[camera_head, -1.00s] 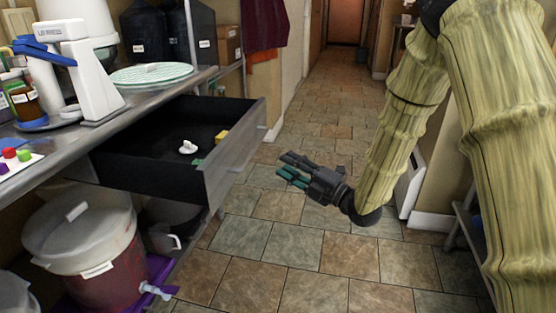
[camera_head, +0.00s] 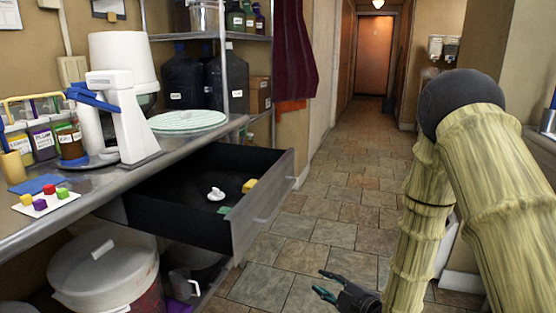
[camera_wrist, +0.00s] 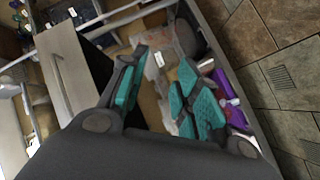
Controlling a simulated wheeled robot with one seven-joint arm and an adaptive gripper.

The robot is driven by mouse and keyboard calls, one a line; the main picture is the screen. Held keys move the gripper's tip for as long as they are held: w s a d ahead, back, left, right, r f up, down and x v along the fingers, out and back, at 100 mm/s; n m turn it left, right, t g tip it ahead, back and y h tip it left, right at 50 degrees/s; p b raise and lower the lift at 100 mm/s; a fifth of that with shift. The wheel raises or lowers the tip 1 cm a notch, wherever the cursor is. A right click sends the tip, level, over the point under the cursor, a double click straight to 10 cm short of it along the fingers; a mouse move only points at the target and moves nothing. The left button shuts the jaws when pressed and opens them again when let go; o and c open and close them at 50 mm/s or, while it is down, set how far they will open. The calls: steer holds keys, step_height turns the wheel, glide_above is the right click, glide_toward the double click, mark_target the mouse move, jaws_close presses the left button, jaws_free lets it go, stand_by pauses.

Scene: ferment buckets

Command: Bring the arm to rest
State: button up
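My gripper (camera_head: 335,287) is low at the bottom of the head view, over the tiled floor and to the right of the open drawer. It is empty, and its teal-padded fingers stand apart in the wrist view (camera_wrist: 158,90). My arm comes down from the right side of the head view, bent at a dark joint. The open drawer (camera_head: 262,208) juts out from under the counter. It holds a small white item (camera_head: 216,194), a yellow block (camera_head: 249,185) and a green piece (camera_head: 225,211). The gripper touches none of these.
The metal counter (camera_head: 195,146) carries a white press, a round green-patterned lid (camera_head: 187,121), jars and a white card of coloured cubes (camera_head: 47,204). A lidded bucket (camera_head: 105,270) stands below. The tiled corridor (camera_head: 350,180) is clear towards the orange door (camera_head: 373,55).

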steer(key=s+d+f+m+g+h, duration=0.2)
steer(key=s+f+m+g+h, duration=0.15)
steer(key=s+f, duration=0.55)
steer(key=s+d+f+m+g+h, duration=0.2)
steer(key=s+f+m, duration=0.35)
steer(key=f, duration=0.45)
steer(key=s+d+f+m+g+h, duration=0.1)
steer(key=s+f+m+g, duration=0.2)
steer(key=s, duration=0.6)
steer(key=s+d+f+m+g+h, duration=0.1)
steer(key=s+d+f+m+g, duration=0.15)
steer(key=s, duration=0.65)
steer(key=s+f+m+g+h, duration=0.1)
steer(key=s+f+m+g, duration=0.2)
steer(key=s, duration=0.6)
step_height(320, 180, up, 29)
steer(key=w+t+p, duration=0.1)
steer(key=p, duration=2.9)
steer(key=shift+d, duration=0.15)
